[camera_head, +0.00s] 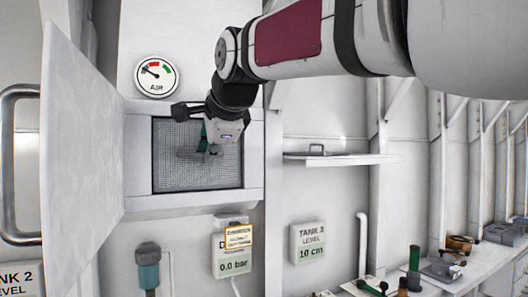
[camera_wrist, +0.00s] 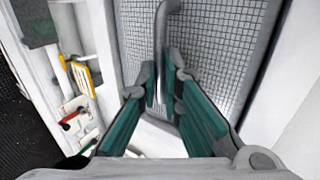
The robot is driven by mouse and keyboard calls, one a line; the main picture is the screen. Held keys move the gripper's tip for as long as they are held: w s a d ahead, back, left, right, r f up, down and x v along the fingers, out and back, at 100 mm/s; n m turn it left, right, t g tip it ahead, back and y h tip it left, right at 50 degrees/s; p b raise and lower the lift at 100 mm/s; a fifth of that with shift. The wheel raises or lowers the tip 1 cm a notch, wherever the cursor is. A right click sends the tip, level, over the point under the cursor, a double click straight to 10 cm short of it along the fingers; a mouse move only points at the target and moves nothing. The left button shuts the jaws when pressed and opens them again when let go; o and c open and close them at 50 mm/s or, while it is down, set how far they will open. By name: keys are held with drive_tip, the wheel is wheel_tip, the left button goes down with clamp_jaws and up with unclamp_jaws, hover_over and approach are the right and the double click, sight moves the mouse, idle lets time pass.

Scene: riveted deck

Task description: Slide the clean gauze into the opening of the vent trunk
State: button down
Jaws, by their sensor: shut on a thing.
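The gauze (camera_head: 175,178) is a square grey wire mesh in a dark frame, with a bar handle on its face. In the head view it stands upright at the square opening of the vent trunk (camera_head: 137,160); how deep it sits I cannot tell. The mesh looks pale and clean in the wrist view (camera_wrist: 215,45). My gripper (camera_head: 202,148) is in front of the mesh, its green fingers shut on the handle (camera_wrist: 161,40). My gripper hides the upper right of the mesh in the head view.
A white hatch door (camera_head: 82,140) hangs open on the left of the trunk. An air gauge (camera_head: 157,76) is above it. A shelf (camera_head: 340,158) juts out at the right. Below are a 0.0 bar display (camera_head: 232,266) with a yellow-edged tag and a teal-topped fitting (camera_head: 148,268).

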drive_tip(key=shift+w+a, duration=0.55)
drive_tip(key=shift+w, duration=0.3)
idle(0.6)
drive_tip(key=c, duration=1.7)
unclamp_jaws()
drive_tip(key=shift+o, duration=0.2)
drive_tip(key=s+d, duration=0.4)
drive_tip(key=s, duration=0.3)
drive_tip(key=shift+s+d, duration=0.35)
drive_tip(key=shift+d, duration=0.05)
